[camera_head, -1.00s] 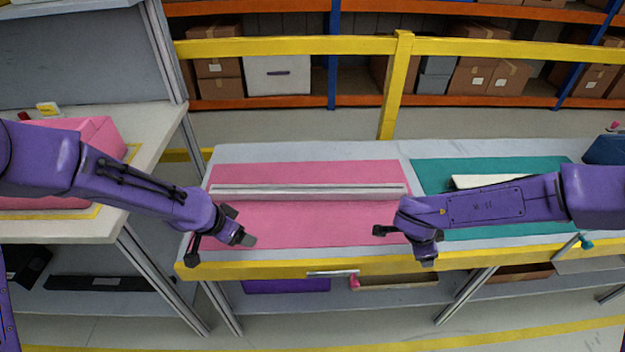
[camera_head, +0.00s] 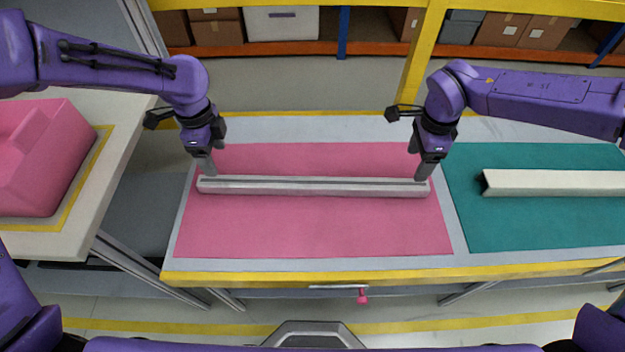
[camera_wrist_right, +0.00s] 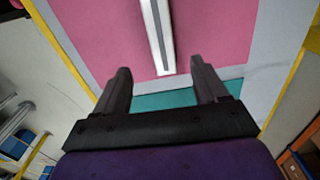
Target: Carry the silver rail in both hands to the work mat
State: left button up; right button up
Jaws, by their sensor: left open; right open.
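The silver rail (camera_head: 315,187) is a long bar with a dark groove along its top. It lies flat, left to right, on the pink mat (camera_head: 320,230). My left gripper (camera_head: 207,168) points down at the rail's left end, its fingertips close to it. My right gripper (camera_head: 424,171) points down at the right end. In the right wrist view, my right gripper (camera_wrist_right: 158,70) is open, with the rail's end (camera_wrist_right: 157,40) lined up with the gap between its fingers. Whether the left fingers straddle the rail is hard to tell.
A teal mat (camera_head: 540,225) lies right of the pink one, with a cream bar (camera_head: 560,182) on it. A pink block-like part (camera_head: 45,150) sits on the side table at left. A yellow post and barrier (camera_head: 425,50) stand behind the table. The pink mat's front part is clear.

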aim_at(226, 180)
pick_arm(q)
jog(key=f, duration=1)
jog(key=shift+w+f, duration=0.2)
jog(key=shift+f, duration=0.2)
pick_arm(e)
jog(key=f, duration=1.1)
jog(key=shift+w, duration=0.2)
jog(key=shift+r, duration=0.1)
pick_arm(q)
grip_shut()
pick_arm(e)
grip_shut()
